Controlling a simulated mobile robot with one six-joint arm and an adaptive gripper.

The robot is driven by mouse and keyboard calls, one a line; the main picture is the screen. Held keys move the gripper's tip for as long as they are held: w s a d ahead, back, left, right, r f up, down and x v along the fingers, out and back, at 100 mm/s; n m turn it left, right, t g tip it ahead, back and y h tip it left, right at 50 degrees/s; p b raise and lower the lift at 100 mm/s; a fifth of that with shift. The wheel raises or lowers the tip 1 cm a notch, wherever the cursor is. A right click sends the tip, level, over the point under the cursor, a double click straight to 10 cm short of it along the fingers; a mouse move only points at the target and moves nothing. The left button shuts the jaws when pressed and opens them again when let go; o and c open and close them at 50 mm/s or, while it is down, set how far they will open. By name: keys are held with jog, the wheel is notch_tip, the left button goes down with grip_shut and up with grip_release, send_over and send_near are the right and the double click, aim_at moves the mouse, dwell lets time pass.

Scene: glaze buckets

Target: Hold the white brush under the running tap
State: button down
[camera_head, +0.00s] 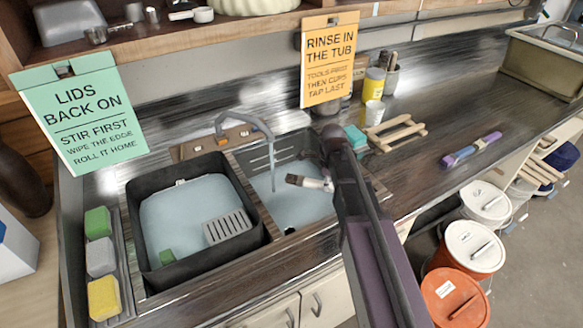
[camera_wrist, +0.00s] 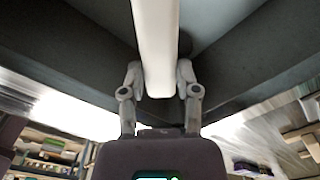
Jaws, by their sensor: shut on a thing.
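The white brush (camera_head: 315,184) is in my gripper above the right basin (camera_head: 300,208), lying roughly level. Its dark-tipped head points left. In the wrist view my gripper (camera_wrist: 158,80) has its two fingers closed on the white handle (camera_wrist: 156,40). In the head view my arm covers most of the gripper and the handle's rear end. The tap (camera_head: 262,127) arches over the divider and right basin, and a thin pale stream (camera_head: 273,175) falls from its spout. The brush head is just right of the stream in the picture, with a small gap between them.
A dark tub (camera_head: 262,238) of water with a grey grate stands in the left basin. Sponges (camera_head: 101,257) line a tray at left. A wooden rack (camera_head: 397,132) and a teal sponge (camera_head: 355,136) lie behind my arm. Lidded buckets (camera_head: 474,246) stand below right.

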jog(key=shift+s+d+r+p, duration=0.75)
jog(key=shift+s+r+p, duration=0.1)
jog(key=shift+s+r, duration=0.2)
dwell(0.4)
